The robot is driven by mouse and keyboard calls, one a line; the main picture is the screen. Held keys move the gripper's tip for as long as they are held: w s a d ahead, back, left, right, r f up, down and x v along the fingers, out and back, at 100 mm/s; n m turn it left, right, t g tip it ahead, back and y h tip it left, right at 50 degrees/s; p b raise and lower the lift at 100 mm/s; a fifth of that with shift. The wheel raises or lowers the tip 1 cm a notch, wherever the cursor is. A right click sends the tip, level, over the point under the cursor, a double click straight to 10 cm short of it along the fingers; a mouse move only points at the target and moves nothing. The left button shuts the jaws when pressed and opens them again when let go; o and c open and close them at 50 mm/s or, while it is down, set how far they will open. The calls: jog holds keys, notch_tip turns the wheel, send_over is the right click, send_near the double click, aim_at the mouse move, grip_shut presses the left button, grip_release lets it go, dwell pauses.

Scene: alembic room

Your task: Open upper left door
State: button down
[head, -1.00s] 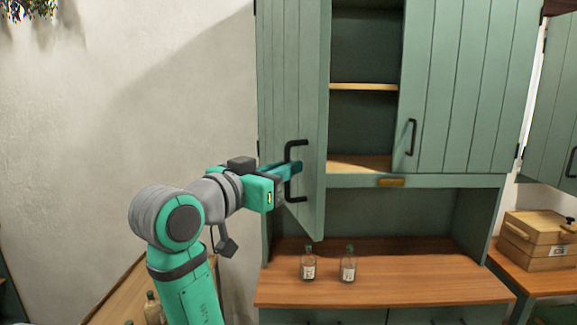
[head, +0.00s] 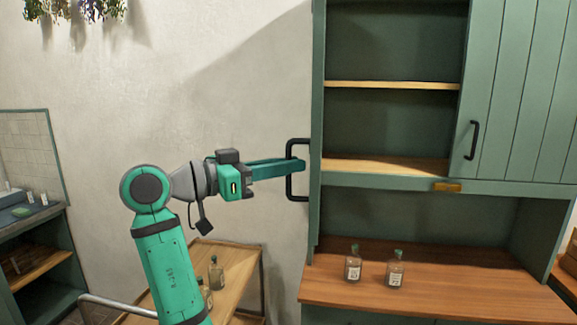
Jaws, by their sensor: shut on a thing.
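The upper left door (head: 317,120) of the green cabinet stands swung far out and shows nearly edge-on in the head view. Its black handle (head: 290,186) sticks out to the left of the door. My gripper (head: 300,165) reaches in from the left and is shut on the handle's upright bar. The cupboard behind the door (head: 390,125) is open to view, with a wooden shelf (head: 390,85) and nothing seen on it. The upper right door (head: 515,95) is closed, with its own black handle (head: 471,141).
Two small bottles (head: 353,264) (head: 395,269) stand on the wooden counter (head: 440,298) below. A low wooden table (head: 236,270) with several bottles is beneath my arm. A dark shelf unit (head: 35,260) stands at far left. The wall left of the door is clear.

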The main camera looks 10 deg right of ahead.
jog(key=shift+w, duration=0.15)
jog(key=c, duration=1.8)
grip_release()
jog(key=shift+d, duration=0.1)
jog(key=v, duration=1)
jog(key=shift+a, duration=0.4)
